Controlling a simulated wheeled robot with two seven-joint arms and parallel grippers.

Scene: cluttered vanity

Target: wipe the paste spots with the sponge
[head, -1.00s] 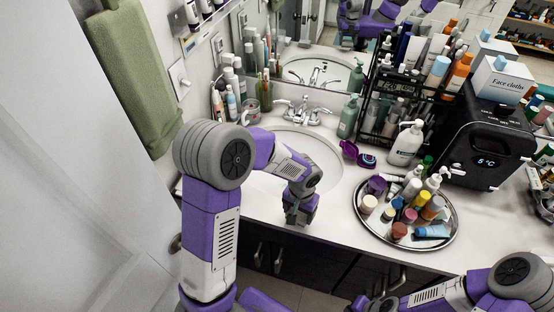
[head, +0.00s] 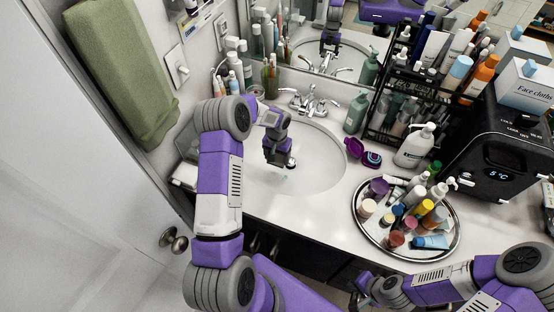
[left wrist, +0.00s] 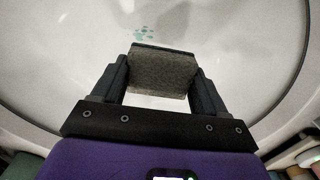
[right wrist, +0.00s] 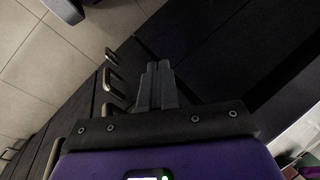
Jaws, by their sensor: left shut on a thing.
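My left gripper (head: 279,162) is shut on a grey sponge (left wrist: 161,72), which sits between its two fingers in the left wrist view. It is over the white sink basin (head: 322,160). Teal paste spots (left wrist: 145,34) lie on the basin surface just beyond the sponge in the left wrist view. They also show faintly below the gripper in the head view (head: 284,177). I cannot tell whether the sponge touches the basin. My right gripper (right wrist: 158,84) is shut and empty, in front of the dark cabinet fronts.
A chrome faucet (head: 312,101) stands behind the basin. A round tray (head: 369,233) full of bottles and jars is on the counter to the right. A soap bottle (head: 356,112) and a purple compact (head: 355,147) stand near the basin's right edge.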

